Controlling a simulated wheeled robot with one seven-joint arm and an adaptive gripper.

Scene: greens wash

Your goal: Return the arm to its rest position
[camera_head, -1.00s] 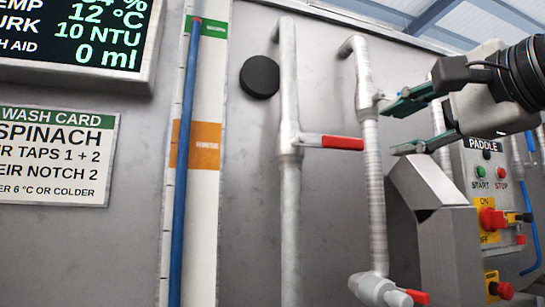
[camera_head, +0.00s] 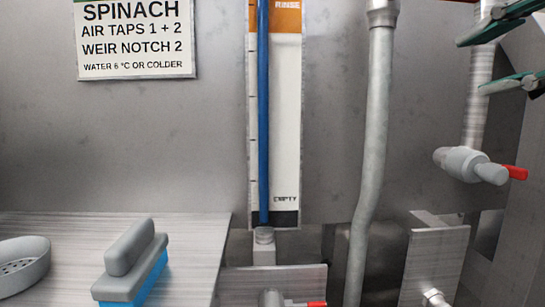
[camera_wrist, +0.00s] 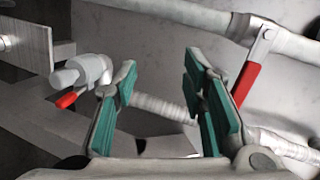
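My gripper (camera_head: 472,64) is at the upper right of the head view, its two green-padded fingers apart, with the ribbed pipe (camera_head: 478,110) beside and behind the fingertips. The rest of my arm is out of this view. In the wrist view my gripper (camera_wrist: 160,72) is open, with nothing between its green pads. A tap with a red lever (camera_wrist: 247,84) shows just right of the right finger; I cannot tell whether they touch. A grey valve with a red handle (camera_wrist: 85,75) lies beyond the left finger.
The grey valve (camera_head: 470,165) sits below my gripper in the head view. A smooth pipe (camera_head: 374,140) and a blue-tubed level gauge (camera_head: 288,120) run down the steel wall. A blue-and-grey brush (camera_head: 132,268) and a grey dish (camera_head: 22,265) rest on the counter (camera_head: 195,240).

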